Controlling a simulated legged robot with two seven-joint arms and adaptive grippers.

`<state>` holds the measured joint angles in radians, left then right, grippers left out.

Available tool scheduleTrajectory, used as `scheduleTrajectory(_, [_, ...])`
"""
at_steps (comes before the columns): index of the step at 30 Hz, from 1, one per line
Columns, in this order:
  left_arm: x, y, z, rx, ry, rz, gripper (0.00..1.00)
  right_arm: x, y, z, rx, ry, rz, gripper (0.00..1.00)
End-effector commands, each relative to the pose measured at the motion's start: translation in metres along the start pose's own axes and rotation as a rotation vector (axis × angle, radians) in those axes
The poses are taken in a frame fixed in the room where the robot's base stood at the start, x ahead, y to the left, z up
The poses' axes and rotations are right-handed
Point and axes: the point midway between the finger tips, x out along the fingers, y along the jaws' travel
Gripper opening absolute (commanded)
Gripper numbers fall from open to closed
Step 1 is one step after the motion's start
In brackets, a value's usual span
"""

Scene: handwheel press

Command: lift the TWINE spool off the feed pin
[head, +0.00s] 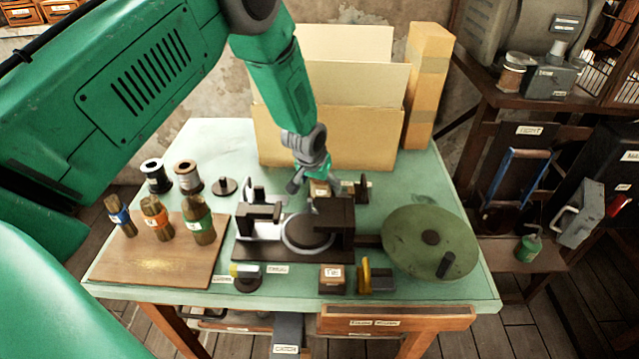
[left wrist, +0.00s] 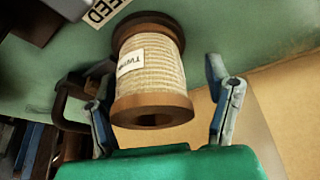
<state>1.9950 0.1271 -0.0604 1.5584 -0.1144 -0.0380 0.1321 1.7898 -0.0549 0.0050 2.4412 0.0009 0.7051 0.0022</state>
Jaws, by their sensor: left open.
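The TWINE spool (left wrist: 150,68) has brown end flanges, pale wound twine and a white label partly readable as "TW". In the left wrist view it lies between the two spread fingers of my left gripper (left wrist: 158,88), with gaps at both sides. In the head view my left gripper (head: 309,181) is low at the back of the bench, behind the press (head: 305,228), and mostly covers the spool (head: 320,189). The feed pin is hidden inside the spool. My right gripper is not in view.
A "FEED" plate (left wrist: 102,12) lies near the spool. A cardboard box (head: 285,140) stands close behind. A large green handwheel (head: 431,240) is at the right.

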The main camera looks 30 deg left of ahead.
Motion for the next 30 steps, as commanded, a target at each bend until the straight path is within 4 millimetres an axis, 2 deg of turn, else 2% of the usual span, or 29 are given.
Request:
scheduleTrajectory(3, [0.008,0.002,0.001,0.002,0.000,-0.001,0.72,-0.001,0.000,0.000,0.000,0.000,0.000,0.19])
scheduleTrajectory(10, [0.009,0.000,0.001,0.001,0.001,0.001,0.72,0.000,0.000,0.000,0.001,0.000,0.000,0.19])
scheduleTrajectory(15, [0.010,-0.001,0.001,0.001,0.000,0.001,0.15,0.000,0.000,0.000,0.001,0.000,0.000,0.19])
scheduleTrajectory(25, [0.008,-0.001,0.000,0.001,-0.001,0.000,0.16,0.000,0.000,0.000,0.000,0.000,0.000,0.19])
scheduleTrajectory(30, [-0.017,0.000,-0.011,0.001,0.003,0.001,0.16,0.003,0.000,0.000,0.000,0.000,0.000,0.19])
